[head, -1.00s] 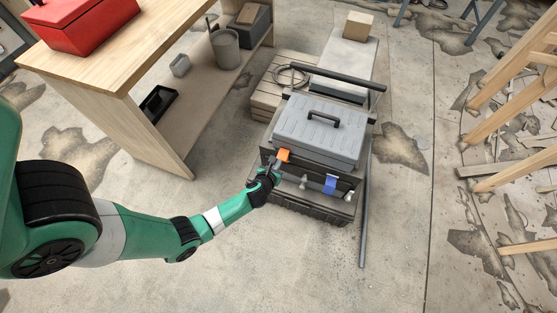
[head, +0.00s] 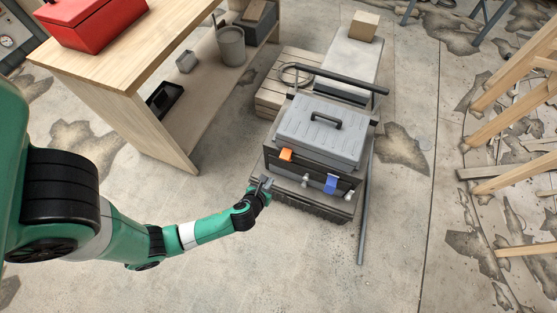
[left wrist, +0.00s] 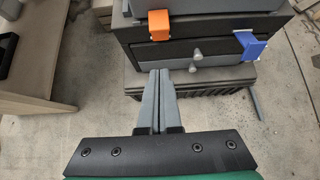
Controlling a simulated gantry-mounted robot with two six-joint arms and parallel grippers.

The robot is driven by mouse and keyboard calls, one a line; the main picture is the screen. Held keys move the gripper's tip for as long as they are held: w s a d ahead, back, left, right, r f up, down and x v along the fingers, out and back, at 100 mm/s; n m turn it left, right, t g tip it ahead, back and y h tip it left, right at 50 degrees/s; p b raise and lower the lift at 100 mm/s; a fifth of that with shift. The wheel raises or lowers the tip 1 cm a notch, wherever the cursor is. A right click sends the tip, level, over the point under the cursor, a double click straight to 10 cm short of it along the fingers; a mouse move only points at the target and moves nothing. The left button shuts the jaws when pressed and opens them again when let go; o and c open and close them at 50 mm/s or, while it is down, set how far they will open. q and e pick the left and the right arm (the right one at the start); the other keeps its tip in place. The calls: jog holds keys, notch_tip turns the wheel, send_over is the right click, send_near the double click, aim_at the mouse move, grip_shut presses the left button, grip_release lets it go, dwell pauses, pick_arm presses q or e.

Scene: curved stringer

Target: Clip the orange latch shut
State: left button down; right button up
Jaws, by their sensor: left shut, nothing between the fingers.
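The orange latch (head: 286,155) is on the front left of the grey-lidded toolbox (head: 322,128). In the left wrist view the orange latch (left wrist: 159,23) lies against the box front, just under the lid edge; whether it is fully clipped I cannot tell. A blue latch (head: 330,184) is on the front right and sticks out from the face; it also shows in the left wrist view (left wrist: 251,46). My left gripper (head: 264,183) is shut and empty, in front of the box, below and left of the orange latch and apart from it. My right gripper is not in view.
The toolbox has drawers with grey knobs (left wrist: 196,69) and sits on a dark ribbed base (head: 316,206). A wooden workbench (head: 120,80) with a red box (head: 92,20) stands left. A grey pole (head: 365,205) runs along the right side. The floor in front is clear.

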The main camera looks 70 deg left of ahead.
aim_at(286, 158)
pick_arm(q)
jog(key=w+a+r+b+x, duration=0.1)
jog(key=r+b+x, duration=0.1)
jog(key=b+x, duration=0.5)
jog(key=x, duration=0.5)
jog(key=shift+w+a+f, duration=0.15)
jog(key=shift+w+f, duration=0.05)
jog(key=shift+w, duration=0.1)
